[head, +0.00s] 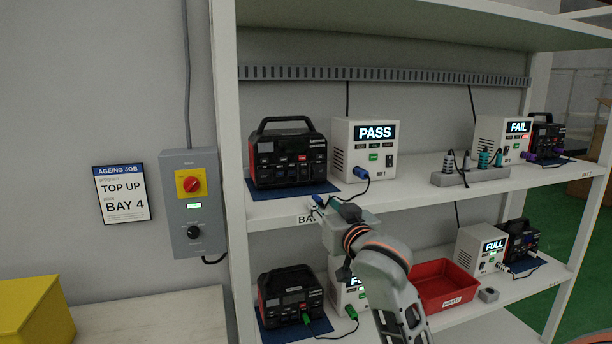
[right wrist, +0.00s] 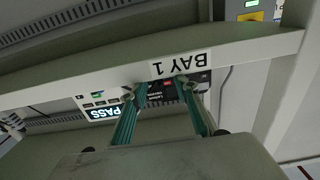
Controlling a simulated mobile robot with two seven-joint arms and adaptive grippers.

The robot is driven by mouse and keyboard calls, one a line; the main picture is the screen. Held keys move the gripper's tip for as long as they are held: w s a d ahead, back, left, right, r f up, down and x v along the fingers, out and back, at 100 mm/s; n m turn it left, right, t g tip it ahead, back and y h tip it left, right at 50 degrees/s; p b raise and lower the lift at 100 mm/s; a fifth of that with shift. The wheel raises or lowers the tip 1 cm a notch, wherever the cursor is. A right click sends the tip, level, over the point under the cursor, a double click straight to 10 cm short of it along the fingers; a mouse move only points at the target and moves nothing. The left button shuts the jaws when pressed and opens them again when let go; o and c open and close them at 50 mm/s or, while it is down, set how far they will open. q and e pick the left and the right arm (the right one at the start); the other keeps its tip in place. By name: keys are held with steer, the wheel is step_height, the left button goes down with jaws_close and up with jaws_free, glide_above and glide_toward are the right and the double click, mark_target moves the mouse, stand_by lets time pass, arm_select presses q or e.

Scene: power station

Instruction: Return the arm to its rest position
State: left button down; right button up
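My right arm (head: 378,262) reaches up from the bottom of the head view, in front of the shelf rack. Its gripper (head: 318,204) is at the front edge of the upper shelf, by the BAY 1 label. In the right wrist view the two teal fingers of the gripper (right wrist: 164,92) stand apart with nothing held between them. The BAY 1 label (right wrist: 180,65) and the shelf edge lie just beyond the fingertips. Whether the fingers touch the edge cannot be told. My left gripper is not in view.
On the upper shelf (head: 420,192) stand a black-red power station (head: 288,155) and a PASS tester (head: 364,150). A lower power station (head: 290,296), a red bin (head: 445,283) and a partly hidden tester are close around my arm. A control box (head: 190,215) hangs left.

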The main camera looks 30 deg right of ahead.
steer(key=v, duration=0.6)
steer(key=s+a+f+n+g+y, duration=0.15)
steer(key=a+f, duration=0.25)
steer(key=f, duration=1)
steer(key=a+f+n+g+y, duration=0.2)
steer(key=a+f+n+y, duration=0.15)
steer(key=f, duration=1.05)
steer(key=s+a+f+n+g, duration=0.1)
steer(key=s+a+f, duration=0.4)
steer(key=s+f, duration=0.5)
steer(key=s+a+f+n+g+y, duration=0.1)
steer(key=s+a+f+g, duration=0.1)
steer(key=s+a+f, duration=0.4)
steer(key=s+f, duration=0.4)
steer(key=f, duration=0.5)
steer(key=shift+s+f+y, duration=0.25)
steer(key=shift+y, duration=0.05)
